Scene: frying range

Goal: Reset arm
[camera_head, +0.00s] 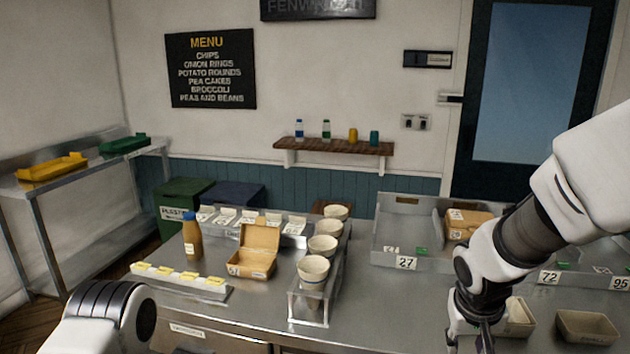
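My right arm comes in from the right edge, with its wrist bent down over the right part of the steel counter (375,310). My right gripper (483,340) points down at the bottom edge, beside a cream tray (518,318). Its fingertips are cut off or too dark to read, so I cannot tell whether it is open or shut. My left arm shows only as a white and black link at the bottom left. My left gripper is out of view.
An open brown carton (252,252), a brown bottle (192,238) and a rack of cups (312,270) stand left of centre. A grey bin (400,228) holds a closed carton (466,222). A beige tray (587,327) sits at right. Bare counter lies between rack and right gripper.

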